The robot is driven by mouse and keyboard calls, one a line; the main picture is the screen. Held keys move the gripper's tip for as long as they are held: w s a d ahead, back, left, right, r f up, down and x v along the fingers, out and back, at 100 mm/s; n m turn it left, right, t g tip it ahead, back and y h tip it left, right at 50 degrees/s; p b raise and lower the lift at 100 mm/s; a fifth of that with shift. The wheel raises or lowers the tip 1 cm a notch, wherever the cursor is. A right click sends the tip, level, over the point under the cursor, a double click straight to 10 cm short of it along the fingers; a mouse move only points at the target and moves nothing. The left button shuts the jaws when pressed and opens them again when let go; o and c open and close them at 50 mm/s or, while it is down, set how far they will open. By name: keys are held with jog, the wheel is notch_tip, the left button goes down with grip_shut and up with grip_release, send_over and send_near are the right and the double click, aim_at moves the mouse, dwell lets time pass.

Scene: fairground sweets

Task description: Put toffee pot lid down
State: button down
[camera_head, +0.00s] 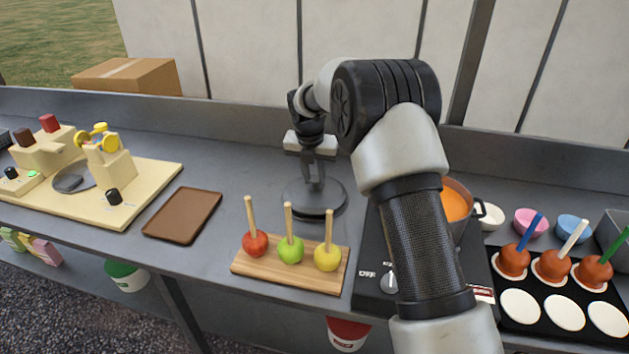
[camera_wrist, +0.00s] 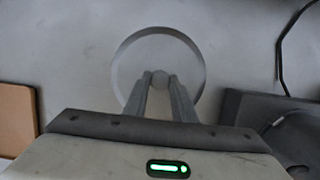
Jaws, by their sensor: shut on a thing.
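The toffee pot lid (camera_head: 326,197) is a round grey disc at the counter's middle, left of the hob. It also shows in the wrist view as a grey circle (camera_wrist: 135,57) with a knob (camera_wrist: 160,78). My gripper (camera_head: 312,174) points down over the lid, and its fingers (camera_wrist: 160,88) are shut on the knob. The lid looks level, at or very near the counter; I cannot tell whether it touches. The toffee pot (camera_head: 472,204) stands uncovered on the hob (camera_head: 374,262), with orange toffee inside, partly hidden by my arm.
A wooden board (camera_head: 285,274) with three apples on sticks stands in front of the lid. A brown tray (camera_head: 182,216) lies to the left. A black tray (camera_head: 540,323) with toffee apples is at the right. Bare counter (camera_head: 245,165) lies left of and behind the lid.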

jog(key=shift+f, duration=0.45)
jog(key=shift+f, duration=0.15)
jog(key=c, duration=1.5)
grip_release()
